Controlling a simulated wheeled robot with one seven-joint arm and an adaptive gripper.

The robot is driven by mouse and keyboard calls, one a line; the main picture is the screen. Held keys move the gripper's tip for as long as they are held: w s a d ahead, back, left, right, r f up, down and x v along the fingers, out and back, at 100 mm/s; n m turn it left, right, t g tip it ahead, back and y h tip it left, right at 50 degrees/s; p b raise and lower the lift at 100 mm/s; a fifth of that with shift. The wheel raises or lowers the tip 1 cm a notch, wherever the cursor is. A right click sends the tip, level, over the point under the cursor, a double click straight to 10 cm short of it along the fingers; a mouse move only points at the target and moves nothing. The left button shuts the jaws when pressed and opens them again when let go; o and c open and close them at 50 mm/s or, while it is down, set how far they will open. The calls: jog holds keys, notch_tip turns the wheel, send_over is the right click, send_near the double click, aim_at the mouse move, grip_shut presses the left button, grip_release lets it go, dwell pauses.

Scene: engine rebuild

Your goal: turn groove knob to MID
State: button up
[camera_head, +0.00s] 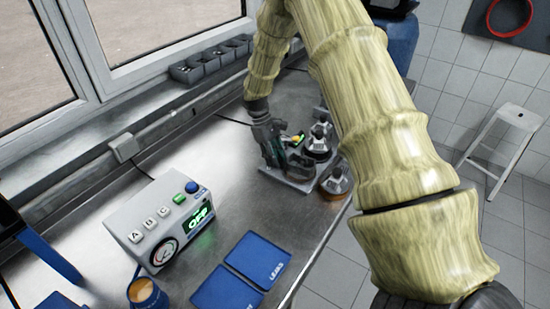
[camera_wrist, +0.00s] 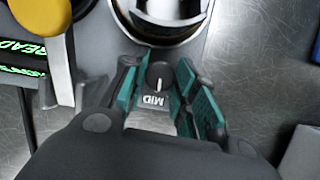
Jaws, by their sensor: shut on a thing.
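The groove knob (camera_wrist: 160,74) is a small dark round knob with a white pointer mark, seen in the wrist view. Its pointer is toward the MID label (camera_wrist: 153,100), which reads upside down beside it. My gripper (camera_wrist: 159,82) has its teal-padded fingers on both sides of the knob, shut on it. In the head view my gripper (camera_head: 279,156) is down at the grey fixture (camera_head: 288,186) on the bench, and it hides the knob there.
A shiny round metal part (camera_wrist: 168,14) lies just past the knob. A yellow handle (camera_wrist: 42,16) and a lit green display (camera_wrist: 22,52) are left of my fingers.

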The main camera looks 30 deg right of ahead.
jog(key=shift+d+m, duration=0.1)
jog(key=shift+m, duration=0.6)
jog(key=o, duration=1)
jog(key=shift+s, duration=0.15)
jog(key=d+v, duration=0.1)
jog(key=v, duration=1.1)
jog(key=shift+a, duration=0.25)
